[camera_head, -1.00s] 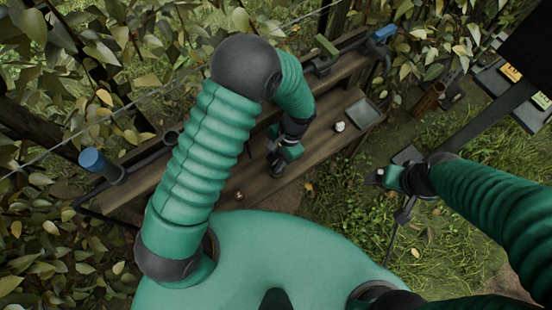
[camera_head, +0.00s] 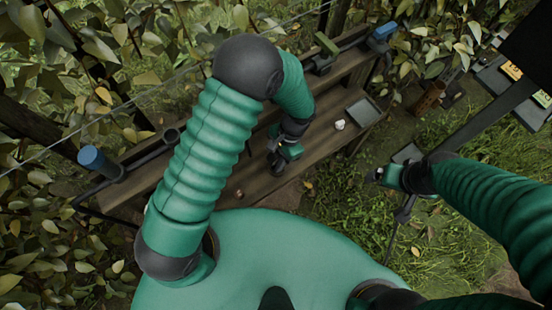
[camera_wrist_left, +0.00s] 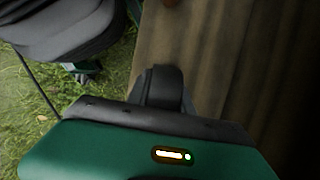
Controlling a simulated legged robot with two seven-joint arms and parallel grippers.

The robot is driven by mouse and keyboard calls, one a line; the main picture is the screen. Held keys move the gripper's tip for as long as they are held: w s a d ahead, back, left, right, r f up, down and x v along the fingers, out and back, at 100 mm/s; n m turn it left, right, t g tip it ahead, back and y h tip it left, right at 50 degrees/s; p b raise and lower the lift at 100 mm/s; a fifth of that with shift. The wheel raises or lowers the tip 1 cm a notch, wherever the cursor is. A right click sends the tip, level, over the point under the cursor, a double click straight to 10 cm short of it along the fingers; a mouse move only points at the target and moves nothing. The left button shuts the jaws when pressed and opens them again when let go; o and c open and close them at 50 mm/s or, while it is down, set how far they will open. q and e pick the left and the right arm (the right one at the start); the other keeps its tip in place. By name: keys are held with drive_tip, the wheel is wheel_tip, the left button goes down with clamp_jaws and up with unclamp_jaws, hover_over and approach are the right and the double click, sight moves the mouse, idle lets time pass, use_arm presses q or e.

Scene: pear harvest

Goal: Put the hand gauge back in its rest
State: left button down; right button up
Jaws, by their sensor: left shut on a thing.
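My left gripper (camera_head: 279,162) is low over the wooden bench, pointing down near its front edge. It is shut on a small dark thing, which I take to be the hand gauge; the gripper hides most of it. In the left wrist view a dark finger part (camera_wrist_left: 165,88) shows in front of the green housing, against the wood, and the held thing's shape cannot be made out. I cannot pick out the gauge's rest for certain. My right gripper (camera_head: 377,175) is off the bench's right side, above grass; its jaws are too small to read.
The bench (camera_head: 320,155) carries a grey tray (camera_head: 376,108) at its right end and a small white thing (camera_head: 340,124). A green block (camera_head: 326,43) sits on the back ledge. Blue-capped parts (camera_head: 92,158) are at the ends. A screen and labelled trays (camera_head: 511,72) stand far right.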

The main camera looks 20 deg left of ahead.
use_arm(q)
drive_tip(key=shift+f, duration=0.1)
drive_tip(key=c, duration=1.1)
unclamp_jaws()
drive_tip(key=shift+o, duration=0.2)
drive_tip(key=p+v, duration=0.5)
drive_tip(key=v, duration=1.1)
drive_tip(key=shift+w+r, duration=0.2)
drive_tip(key=shift+r, duration=0.15)
drive_tip(key=shift+d, duration=0.15)
